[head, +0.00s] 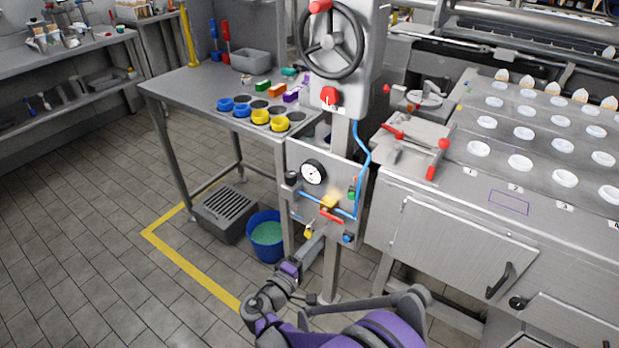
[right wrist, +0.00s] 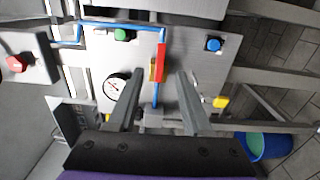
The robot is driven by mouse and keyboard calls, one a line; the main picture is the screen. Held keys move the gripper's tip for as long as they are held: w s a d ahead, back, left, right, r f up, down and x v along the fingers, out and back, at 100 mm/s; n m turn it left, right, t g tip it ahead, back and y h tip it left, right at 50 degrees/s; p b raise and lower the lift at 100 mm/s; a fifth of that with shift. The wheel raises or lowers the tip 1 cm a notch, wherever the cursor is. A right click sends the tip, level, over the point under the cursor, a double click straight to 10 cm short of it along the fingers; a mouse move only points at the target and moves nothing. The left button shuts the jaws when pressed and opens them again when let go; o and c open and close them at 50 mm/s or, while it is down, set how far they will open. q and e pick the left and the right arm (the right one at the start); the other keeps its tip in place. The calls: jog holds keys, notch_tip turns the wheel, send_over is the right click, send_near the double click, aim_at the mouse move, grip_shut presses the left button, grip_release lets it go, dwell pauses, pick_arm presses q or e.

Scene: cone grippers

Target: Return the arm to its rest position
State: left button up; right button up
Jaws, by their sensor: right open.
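My right arm (head: 370,332) reaches in from the bottom of the head view, grey and purple. My right gripper (head: 312,248) is in front of the lower part of the valve panel (head: 345,172). In the right wrist view the two fingers of the right gripper (right wrist: 157,82) stand apart with nothing held between them. Beyond them are a red lever (right wrist: 161,50) and a small yellow piece on the panel's blue pipe. The red lever (head: 331,215) also shows in the head view, below a yellow block (head: 329,201). My left gripper is not in view.
A gauge (head: 313,172) and blue pipe are on the panel, below a handwheel (head: 331,40). A blue bucket (head: 266,240) and a grey floor grate (head: 226,210) stand left of it. The machine cabinet (head: 455,255) is close on the right. Open tiled floor lies left.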

jog(key=s+d+m+g+y, duration=0.45)
jog(key=s+d+g, duration=0.35)
jog(key=s+d, duration=0.6)
jog(key=s+f+m+g+y, duration=0.25)
jog(key=s+m+y, duration=0.4)
jog(key=s, duration=0.95)
pick_arm(q)
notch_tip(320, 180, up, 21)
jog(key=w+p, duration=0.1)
jog(key=p, duration=1.7)
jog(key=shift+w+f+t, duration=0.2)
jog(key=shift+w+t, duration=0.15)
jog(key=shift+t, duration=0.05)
pick_arm(e)
notch_tip(320, 180, up, 21)
jog(key=w+t, duration=0.1)
jog(key=shift+w+f, duration=0.15)
jog(key=shift+w, duration=0.25)
